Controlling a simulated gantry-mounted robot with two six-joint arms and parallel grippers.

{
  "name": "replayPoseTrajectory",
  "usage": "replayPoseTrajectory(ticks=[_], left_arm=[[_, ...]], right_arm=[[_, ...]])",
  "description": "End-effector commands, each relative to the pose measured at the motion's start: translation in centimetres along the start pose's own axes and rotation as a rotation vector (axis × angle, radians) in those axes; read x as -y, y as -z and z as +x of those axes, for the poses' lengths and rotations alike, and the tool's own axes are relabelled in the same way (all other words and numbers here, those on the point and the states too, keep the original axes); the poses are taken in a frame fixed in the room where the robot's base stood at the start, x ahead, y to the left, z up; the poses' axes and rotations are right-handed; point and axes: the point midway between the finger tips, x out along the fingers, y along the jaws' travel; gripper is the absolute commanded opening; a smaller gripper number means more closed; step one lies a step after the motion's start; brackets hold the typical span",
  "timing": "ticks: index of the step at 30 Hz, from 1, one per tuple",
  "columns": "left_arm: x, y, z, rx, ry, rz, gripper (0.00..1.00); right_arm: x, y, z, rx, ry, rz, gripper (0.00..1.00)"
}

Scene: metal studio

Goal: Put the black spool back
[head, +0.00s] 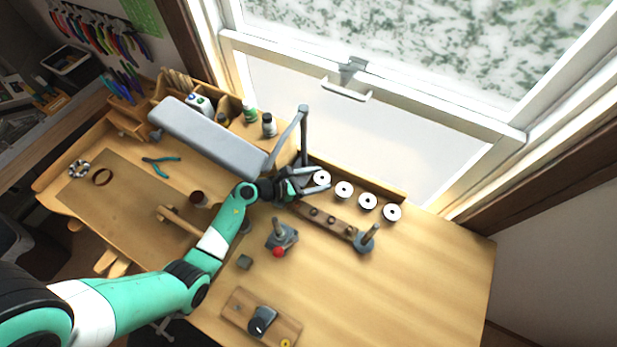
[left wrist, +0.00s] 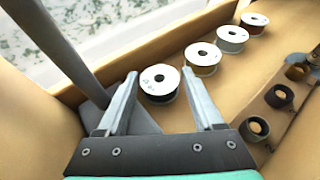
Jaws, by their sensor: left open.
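The black spool (left wrist: 159,84), with a white top flange and dark winding, stands upright at the near end of a row of spools in the left wrist view. It also shows in the head view (head: 322,177) at the left end of the row. My left gripper (head: 323,180) is open, with its fingertips on either side of this spool. In the left wrist view the open fingers (left wrist: 160,74) point at the spool, and a gap seems to show beside each finger; contact cannot be told. My right gripper is not in view.
Other spools (head: 368,201) continue the row along the wooden back ledge. A grey lamp arm (head: 303,135) rises close behind my gripper. A wooden strip with dark rings (head: 331,220) and a post stand (head: 366,241) lie in front. The table's right side is clear.

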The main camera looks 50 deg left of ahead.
Motion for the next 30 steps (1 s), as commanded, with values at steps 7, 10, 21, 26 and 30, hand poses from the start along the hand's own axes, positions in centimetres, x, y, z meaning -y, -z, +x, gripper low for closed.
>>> replayPoseTrajectory(ticks=[7, 10, 21, 26, 30], left_arm=[[-0.2, 0.6, -5.3, -0.014, -0.010, -0.011, 0.94], [-0.3, 0.2, -7.7, -0.006, -0.011, -0.008, 0.94], [-0.3, -0.4, -11.2, 0.005, -0.007, 0.002, 0.94], [-0.3, -0.5, -11.1, 0.007, -0.007, 0.003, 0.94], [-0.3, -0.5, -11.1, 0.008, -0.007, 0.004, 0.94]], right_arm=[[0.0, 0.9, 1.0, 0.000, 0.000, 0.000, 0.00], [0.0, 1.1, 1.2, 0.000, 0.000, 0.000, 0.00], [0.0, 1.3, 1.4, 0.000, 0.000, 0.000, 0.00], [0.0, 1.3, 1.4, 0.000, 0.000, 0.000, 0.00], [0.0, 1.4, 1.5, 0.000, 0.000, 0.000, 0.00]])
